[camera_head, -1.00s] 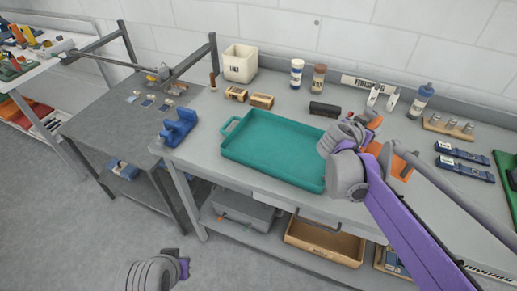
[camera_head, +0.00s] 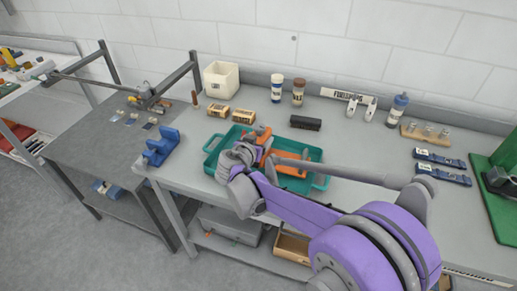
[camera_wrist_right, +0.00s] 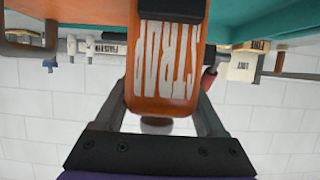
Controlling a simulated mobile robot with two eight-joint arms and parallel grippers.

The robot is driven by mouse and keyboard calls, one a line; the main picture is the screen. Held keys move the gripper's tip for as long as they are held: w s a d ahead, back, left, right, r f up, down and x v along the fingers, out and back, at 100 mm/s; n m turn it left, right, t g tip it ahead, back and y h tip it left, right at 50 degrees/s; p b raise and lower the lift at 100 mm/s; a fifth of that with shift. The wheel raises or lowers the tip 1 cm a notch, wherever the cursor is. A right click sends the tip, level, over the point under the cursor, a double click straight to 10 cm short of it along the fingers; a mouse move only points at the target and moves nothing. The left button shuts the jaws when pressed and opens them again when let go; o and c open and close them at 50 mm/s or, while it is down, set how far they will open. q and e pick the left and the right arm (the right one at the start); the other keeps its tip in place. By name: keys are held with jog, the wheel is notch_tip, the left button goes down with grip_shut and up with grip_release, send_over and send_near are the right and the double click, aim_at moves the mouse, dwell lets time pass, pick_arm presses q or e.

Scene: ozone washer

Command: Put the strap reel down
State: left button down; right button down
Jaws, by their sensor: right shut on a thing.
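The orange strap reel (camera_head: 291,161), with pale lettering on it, is held over the teal tray (camera_head: 212,157) on the workbench. My right gripper (camera_head: 257,149) is shut on it, and the wrist hides part of the reel. In the right wrist view the reel (camera_wrist_right: 166,70) sits between the two fingers, and a strip of the tray (camera_wrist_right: 275,20) shows beside it. I cannot tell whether the reel touches the tray floor. My left gripper is out of view.
Small wooden blocks (camera_head: 243,116) and a white bin (camera_head: 221,79) stand behind the tray. A dark brush-like block (camera_head: 305,122) and bottles (camera_head: 397,109) stand farther right. A blue holder (camera_head: 161,147) is left of the tray. Blue tools (camera_head: 440,158) lie at the right.

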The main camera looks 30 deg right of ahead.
jog(key=shift+w+f, duration=0.1)
jog(key=shift+f, duration=1.7)
jog(key=shift+f, duration=0.1)
jog(key=shift+f+b, duration=0.15)
jog(key=shift+b, duration=0.15)
grip_release()
jog(key=shift+r, duration=0.2)
